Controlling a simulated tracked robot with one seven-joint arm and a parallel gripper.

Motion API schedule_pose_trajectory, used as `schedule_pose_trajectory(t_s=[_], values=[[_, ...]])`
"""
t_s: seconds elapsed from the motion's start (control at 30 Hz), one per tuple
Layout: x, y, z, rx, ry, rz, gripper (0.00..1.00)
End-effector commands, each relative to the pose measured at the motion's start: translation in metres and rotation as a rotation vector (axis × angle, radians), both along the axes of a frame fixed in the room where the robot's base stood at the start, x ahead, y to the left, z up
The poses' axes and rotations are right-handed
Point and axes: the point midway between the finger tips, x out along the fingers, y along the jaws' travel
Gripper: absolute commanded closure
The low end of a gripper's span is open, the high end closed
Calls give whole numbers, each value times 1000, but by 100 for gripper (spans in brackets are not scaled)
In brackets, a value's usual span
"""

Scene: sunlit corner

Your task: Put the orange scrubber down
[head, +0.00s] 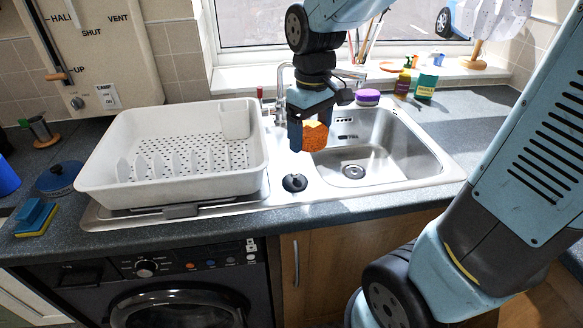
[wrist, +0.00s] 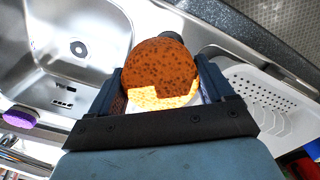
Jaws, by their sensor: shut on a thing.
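The orange scrubber (head: 314,137) is round and speckled with dark spots. It sits between the fingers of my gripper (head: 308,136), which is shut on it. In the head view they are in the air above the sink unit, near the left edge of the basin. In the wrist view the scrubber (wrist: 161,75) fills the space between the two fingers of my gripper (wrist: 160,88), with sunlight on its lower part. What lies directly under the scrubber is partly hidden.
A white dish rack (head: 170,195) stands left of the sink basin (head: 385,140). A dark round object (head: 294,182) lies on the steel strip between them. A tap (head: 281,90) is behind. A purple sponge (head: 367,97) and bottles (head: 426,85) stand behind the basin.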

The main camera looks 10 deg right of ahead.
Motion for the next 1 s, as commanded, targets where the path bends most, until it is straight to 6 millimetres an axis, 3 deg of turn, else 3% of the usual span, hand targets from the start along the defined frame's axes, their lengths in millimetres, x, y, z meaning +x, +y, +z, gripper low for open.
schedule_pose_trajectory(t_s=[0.17, 0.67, 1.0], values=[[9, 2, -5, -3, 4, 0, 55], [84, 18, -40, -2, 2, 1, 55], [120, 25, -82, -2, 2, 1, 55]])
